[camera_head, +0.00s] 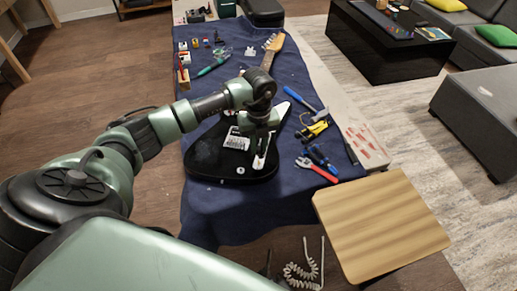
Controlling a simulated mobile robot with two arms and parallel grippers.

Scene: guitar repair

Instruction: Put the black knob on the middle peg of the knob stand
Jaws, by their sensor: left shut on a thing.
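My left arm reaches in from the left over the guitar. My left gripper (260,150) points down at the right part of the black guitar body (215,165), over its white pickguard area. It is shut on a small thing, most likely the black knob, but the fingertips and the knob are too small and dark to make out. A round white-and-dark spot (240,170) shows on the body in front of the gripper. I cannot pick out the knob stand or its middle peg for sure. My right gripper is not in view.
A blue cloth (215,208) covers the bench. Red-handled pliers (318,170), a blue-handled tool (298,99) and a yellow-and-black tool (312,131) lie right of the guitar. A green screwdriver (213,66) and several small items lie behind. A wooden stool (382,225) stands front right.

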